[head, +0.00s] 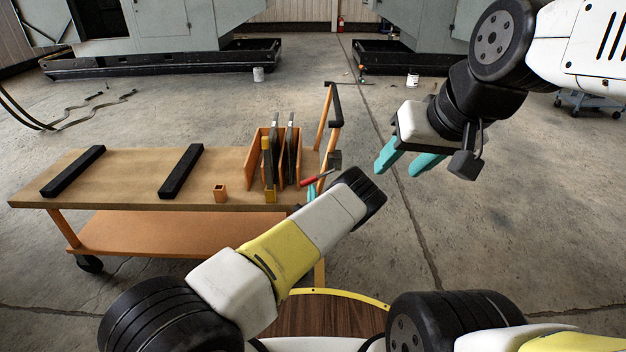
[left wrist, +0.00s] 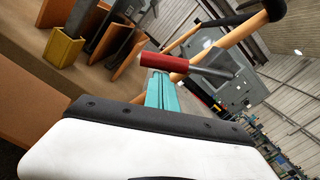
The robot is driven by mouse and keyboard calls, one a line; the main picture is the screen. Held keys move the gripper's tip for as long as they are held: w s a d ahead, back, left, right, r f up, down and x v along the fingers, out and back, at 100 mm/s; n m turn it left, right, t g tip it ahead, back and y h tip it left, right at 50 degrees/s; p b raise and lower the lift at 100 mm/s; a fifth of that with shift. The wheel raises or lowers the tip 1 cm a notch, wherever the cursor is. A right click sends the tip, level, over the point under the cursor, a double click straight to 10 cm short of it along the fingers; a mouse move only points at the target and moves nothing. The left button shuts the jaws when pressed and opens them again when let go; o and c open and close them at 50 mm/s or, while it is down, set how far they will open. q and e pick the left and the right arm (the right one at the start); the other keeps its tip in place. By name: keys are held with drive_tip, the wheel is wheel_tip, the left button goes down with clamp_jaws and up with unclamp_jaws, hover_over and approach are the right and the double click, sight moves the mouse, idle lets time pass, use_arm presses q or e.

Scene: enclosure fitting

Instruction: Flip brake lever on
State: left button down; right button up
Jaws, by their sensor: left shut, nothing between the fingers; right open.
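The brake lever has a red grip (head: 311,183) and sits at the right end of the cart, close to the handle post. In the left wrist view its red grip (left wrist: 165,63) leads into a grey shaft (left wrist: 212,73) pointing right. My left gripper (head: 311,193) is at that cart end, its teal fingers mostly hidden behind my wrist. In the left wrist view the shut, empty fingers (left wrist: 159,88) are just below the red grip; I cannot tell whether they touch it. My right gripper (head: 407,162) is open and empty, over the floor right of the cart.
The floor right of the cart is clear.

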use_arm(q)
wheel_tip(320, 180, up, 12)
drive_tip(key=a+m, duration=0.2)
drive_tip(key=m, duration=0.4)
drive_tip(key=shift+f, duration=0.2)
idle(0.3)
drive_tip(key=shift+w+r, duration=0.1)
drive_tip(key=shift+r, duration=0.15)
wheel_tip(320, 180, down, 5)
drive_tip(key=s+a, duration=0.1)
drive_tip(key=a, duration=0.2)
drive_tip(key=s, duration=1)
drive_tip(key=shift+d, duration=0.15)
